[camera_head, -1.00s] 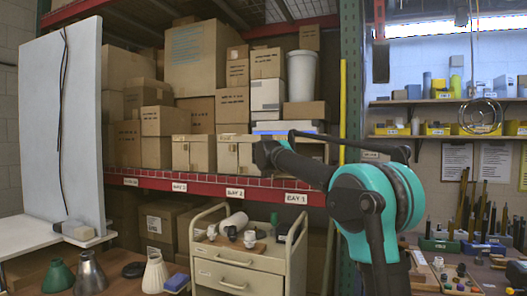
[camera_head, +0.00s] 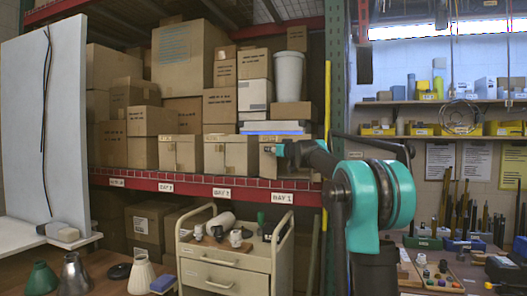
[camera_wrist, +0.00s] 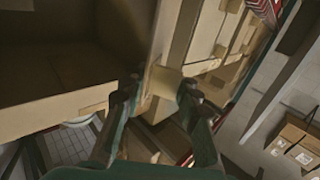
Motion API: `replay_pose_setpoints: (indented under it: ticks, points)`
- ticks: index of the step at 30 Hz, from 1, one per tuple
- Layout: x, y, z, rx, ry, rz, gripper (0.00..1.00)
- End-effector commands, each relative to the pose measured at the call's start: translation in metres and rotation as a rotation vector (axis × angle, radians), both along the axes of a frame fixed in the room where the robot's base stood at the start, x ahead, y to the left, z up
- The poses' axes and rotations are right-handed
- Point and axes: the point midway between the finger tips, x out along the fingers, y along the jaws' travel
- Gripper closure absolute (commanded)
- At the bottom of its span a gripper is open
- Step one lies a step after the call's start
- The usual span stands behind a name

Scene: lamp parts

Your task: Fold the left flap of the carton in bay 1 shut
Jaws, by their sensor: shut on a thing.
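The carton in bay 1 (camera_head: 268,166) stands on the red-edged shelf above the BAY 1 label, largely hidden behind my arm in the head view. In the wrist view a carton with a dark, open interior (camera_wrist: 60,55) fills the left side. A tan cardboard flap (camera_wrist: 162,82) stands between my fingertips. My gripper (camera_wrist: 160,92) is shut on this flap, with one dark finger on each side. In the head view my gripper (camera_head: 276,149) is small at the carton's front, and its fingers cannot be made out clearly.
Neighbouring cartons (camera_head: 240,154) stand close to the left on the shelf (camera_head: 225,182). A beige drawer cart (camera_head: 235,270) stands below. A green upright (camera_head: 335,100) and yellow pole (camera_head: 327,120) rise at the shelf's right end.

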Motion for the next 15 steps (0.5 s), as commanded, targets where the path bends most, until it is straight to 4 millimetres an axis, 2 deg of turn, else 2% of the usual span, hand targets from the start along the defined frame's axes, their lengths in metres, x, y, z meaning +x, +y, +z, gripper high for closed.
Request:
replay_pose_setpoints:
  ticks: [3,15]
  points:
    - [0.009,-0.015,0.0,0.0,0.0,-0.009,1.0]
    - [0.029,-0.035,0.0,0.0,0.0,-0.008,1.0]
